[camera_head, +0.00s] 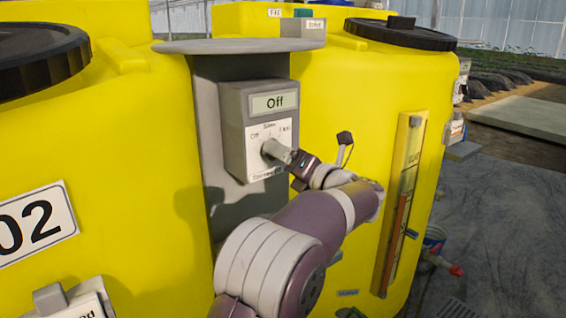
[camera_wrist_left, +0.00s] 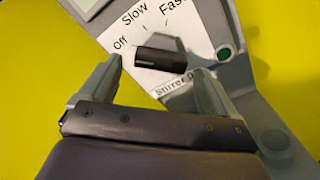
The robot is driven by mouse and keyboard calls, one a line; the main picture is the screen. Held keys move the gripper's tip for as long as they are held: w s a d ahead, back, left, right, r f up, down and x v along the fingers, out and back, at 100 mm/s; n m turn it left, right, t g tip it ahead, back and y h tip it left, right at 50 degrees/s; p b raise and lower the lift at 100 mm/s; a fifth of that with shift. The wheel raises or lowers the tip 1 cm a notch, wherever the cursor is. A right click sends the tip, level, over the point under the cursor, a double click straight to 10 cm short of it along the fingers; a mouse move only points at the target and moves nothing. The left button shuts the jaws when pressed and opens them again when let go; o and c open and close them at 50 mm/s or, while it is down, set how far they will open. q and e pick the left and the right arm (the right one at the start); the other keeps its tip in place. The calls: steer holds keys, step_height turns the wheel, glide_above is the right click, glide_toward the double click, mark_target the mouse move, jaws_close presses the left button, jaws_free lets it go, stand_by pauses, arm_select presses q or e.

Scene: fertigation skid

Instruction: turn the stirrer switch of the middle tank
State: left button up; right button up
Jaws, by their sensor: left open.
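The stirrer switch box (camera_head: 233,130) is grey, with a display (camera_head: 274,103) reading "Off", on a grey panel between two yellow tanks. In the left wrist view its white dial plate (camera_wrist_left: 133,30) reads Off, Slow and Fast, with a "Stirrer" label partly hidden. The dark switch knob (camera_wrist_left: 162,58) lies between the fingertips of my left gripper (camera_wrist_left: 157,68), which is open with a finger on either side. A gap shows at each side; I cannot tell about contact. In the head view my left gripper (camera_head: 276,152) hides the knob. My right gripper is not in view.
A yellow tank (camera_head: 100,160) marked 02 stands at the left, another yellow tank (camera_head: 335,90) at the right with a level gauge (camera_head: 402,200). A grey round plate (camera_head: 235,46) overhangs the box. A green round spot (camera_wrist_left: 224,53) is beside the dial plate.

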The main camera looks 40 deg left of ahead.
arm_select(q)
steer(key=shift+x, duration=0.8)
steer(key=shift+c, duration=0.3)
steer(key=c, duration=1)
